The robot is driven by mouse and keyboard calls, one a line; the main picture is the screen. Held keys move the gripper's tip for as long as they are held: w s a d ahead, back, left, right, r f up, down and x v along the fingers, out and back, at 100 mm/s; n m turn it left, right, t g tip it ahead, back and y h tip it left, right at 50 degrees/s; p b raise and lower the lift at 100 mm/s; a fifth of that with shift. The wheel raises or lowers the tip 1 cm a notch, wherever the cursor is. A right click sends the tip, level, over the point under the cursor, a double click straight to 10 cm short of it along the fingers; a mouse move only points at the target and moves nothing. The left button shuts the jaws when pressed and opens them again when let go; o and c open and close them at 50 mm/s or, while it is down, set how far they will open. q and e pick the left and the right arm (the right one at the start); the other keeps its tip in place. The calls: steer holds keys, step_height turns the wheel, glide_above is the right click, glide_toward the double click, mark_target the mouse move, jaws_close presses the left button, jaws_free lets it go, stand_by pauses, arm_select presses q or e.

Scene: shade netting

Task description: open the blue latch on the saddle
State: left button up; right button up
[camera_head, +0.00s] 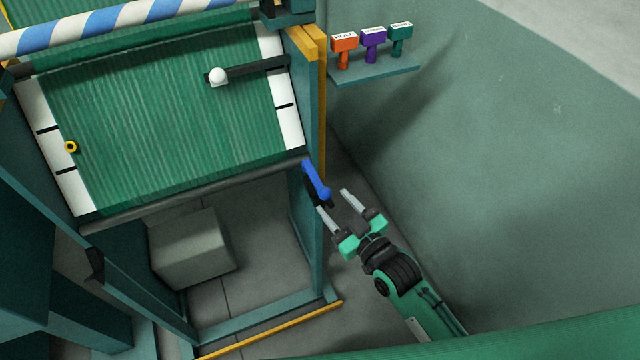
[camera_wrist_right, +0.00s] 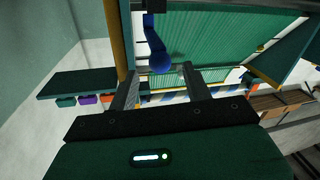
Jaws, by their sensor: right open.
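The blue latch (camera_head: 316,180) is a short blue lever with a rounded end, on the right post of the teal frame, just below the corner of the green netting. In the right wrist view the blue latch (camera_wrist_right: 157,50) hangs from a dark mount, ahead of the fingers and seen between them. My right gripper (camera_head: 337,205) is open and empty, with its fingertips close to the latch's lower end. In the right wrist view its two fingers (camera_wrist_right: 160,88) are spread apart. A gap or touch cannot be told for certain. My left gripper is not in view.
Green netting (camera_head: 170,115) stretches between white strips, with a dark arm and white knob (camera_head: 218,76). A shelf (camera_head: 375,76) with orange, purple and green labelled pieces is on the right wall. A grey block (camera_head: 192,248) sits inside the frame. The floor right of my gripper looks clear.

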mark_target(321, 188)
steer(key=x, duration=0.5)
steer(key=shift+w+a+p, duration=0.2)
steer(key=shift+w+p, duration=0.05)
steer(key=shift+p, duration=0.05)
steer(key=shift+w+a, duration=0.3)
steer(key=shift+w, duration=0.2)
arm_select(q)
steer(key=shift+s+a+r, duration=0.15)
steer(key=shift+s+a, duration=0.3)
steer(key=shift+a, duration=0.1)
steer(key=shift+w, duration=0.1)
arm_select(e)
steer(key=shift+c, duration=0.4)
